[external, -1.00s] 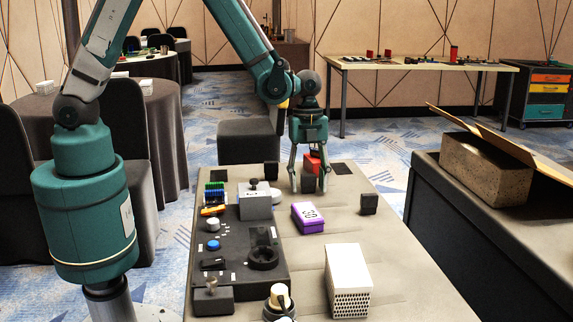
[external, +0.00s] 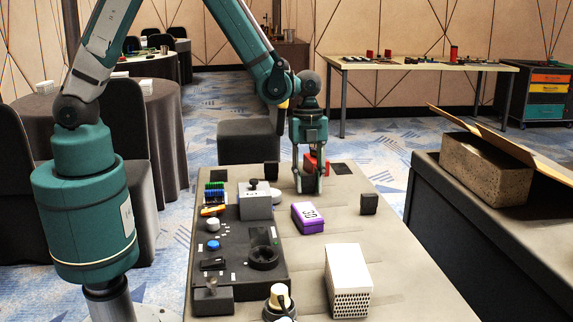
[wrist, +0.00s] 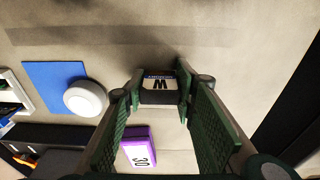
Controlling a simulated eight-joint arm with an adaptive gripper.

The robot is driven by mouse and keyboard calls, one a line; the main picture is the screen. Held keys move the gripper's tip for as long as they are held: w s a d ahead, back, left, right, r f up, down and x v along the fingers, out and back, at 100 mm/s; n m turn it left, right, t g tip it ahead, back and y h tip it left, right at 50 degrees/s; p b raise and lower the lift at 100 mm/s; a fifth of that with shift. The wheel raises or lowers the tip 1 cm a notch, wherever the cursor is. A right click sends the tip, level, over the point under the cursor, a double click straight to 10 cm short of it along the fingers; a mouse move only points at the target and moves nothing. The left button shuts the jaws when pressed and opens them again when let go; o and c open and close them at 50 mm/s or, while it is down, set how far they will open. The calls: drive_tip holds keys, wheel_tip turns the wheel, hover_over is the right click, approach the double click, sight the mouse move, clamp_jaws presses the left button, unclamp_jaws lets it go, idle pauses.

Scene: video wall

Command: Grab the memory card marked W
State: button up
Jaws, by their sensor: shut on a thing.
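The memory card marked W (wrist: 158,84) shows in the wrist view as a small dark piece with a pale label and a black W. It sits between my two fingertips, above or on the grey table; I cannot tell whether it touches the surface. My gripper (wrist: 158,96) is shut on it, with one green finger pad on each side. In the external view my gripper (external: 309,188) points straight down at the far part of the table.
A purple box (external: 308,217) and a white perforated box (external: 347,280) stand nearer the camera. A dark panel (external: 228,272) and grey box (external: 256,203) lie left of my gripper. A white round thing (wrist: 86,98) is near the card. Small black blocks stand around.

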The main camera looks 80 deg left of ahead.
sight(309, 175)
drive_tip(key=shift+r, duration=0.1)
drive_tip(key=shift+r+p, duration=1.2)
drive_tip(key=shift+r, duration=3.7)
